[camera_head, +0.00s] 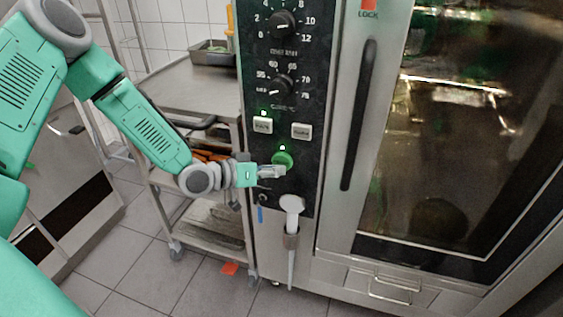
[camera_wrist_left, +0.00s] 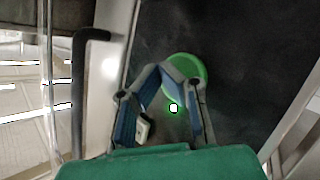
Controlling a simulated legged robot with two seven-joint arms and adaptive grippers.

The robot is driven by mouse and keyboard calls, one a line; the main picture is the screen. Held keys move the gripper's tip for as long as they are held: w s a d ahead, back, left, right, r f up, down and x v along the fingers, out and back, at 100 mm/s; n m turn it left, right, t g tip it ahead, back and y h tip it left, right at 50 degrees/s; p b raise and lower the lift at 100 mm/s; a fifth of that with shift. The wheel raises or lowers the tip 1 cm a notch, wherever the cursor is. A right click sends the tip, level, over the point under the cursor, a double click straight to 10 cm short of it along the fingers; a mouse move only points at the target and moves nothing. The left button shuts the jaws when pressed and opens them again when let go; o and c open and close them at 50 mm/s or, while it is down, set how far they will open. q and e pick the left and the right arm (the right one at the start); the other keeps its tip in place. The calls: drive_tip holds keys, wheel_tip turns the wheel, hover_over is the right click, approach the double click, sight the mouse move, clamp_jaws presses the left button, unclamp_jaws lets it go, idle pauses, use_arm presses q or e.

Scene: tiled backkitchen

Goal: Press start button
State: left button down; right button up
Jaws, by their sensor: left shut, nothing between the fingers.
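The green round start button (camera_head: 283,160) is on the black control panel of the oven, below two white rectangular buttons, with a small lit lamp just above it. My left gripper (camera_head: 280,171) is at the button's lower edge, its fingers shut and empty. In the left wrist view the fingertips (camera_wrist_left: 168,66) overlap the green button (camera_wrist_left: 190,72) and hide part of it. I cannot tell whether they touch it or whether it is pressed in. My right gripper is not in view.
The oven's glass door (camera_head: 450,150) with a black handle (camera_head: 359,115) is right of the panel. A white hand shower (camera_head: 291,204) hangs just below the button. A steel trolley (camera_head: 200,90) stands to the left.

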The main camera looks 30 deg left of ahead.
use_arm(q)
drive_tip(key=shift+s, duration=0.15)
drive_tip(key=s, duration=0.2)
drive_tip(key=s+d+p, duration=0.1)
drive_tip(key=s, duration=0.2)
drive_tip(key=shift+d, duration=0.1)
idle(0.4)
idle(0.6)
drive_tip(key=s+d+f+g+y, duration=0.2)
drive_tip(key=s+d+f+g, duration=0.15)
drive_tip(key=s+f, duration=0.35)
drive_tip(key=s+d+f+g+y, duration=0.1)
drive_tip(key=s+d+f+g, duration=0.25)
drive_tip(key=s+f, duration=0.35)
drive_tip(key=s+a+f+g+y, duration=0.1)
drive_tip(key=s+a+g+y, duration=0.1)
drive_tip(key=s, duration=0.5)
drive_tip(key=s+a+f+g+y, duration=0.2)
drive_tip(key=s+g, duration=0.1)
drive_tip(key=s, duration=0.3)
drive_tip(key=shift+s, duration=0.4)
drive_tip(key=shift+a, duration=0.15)
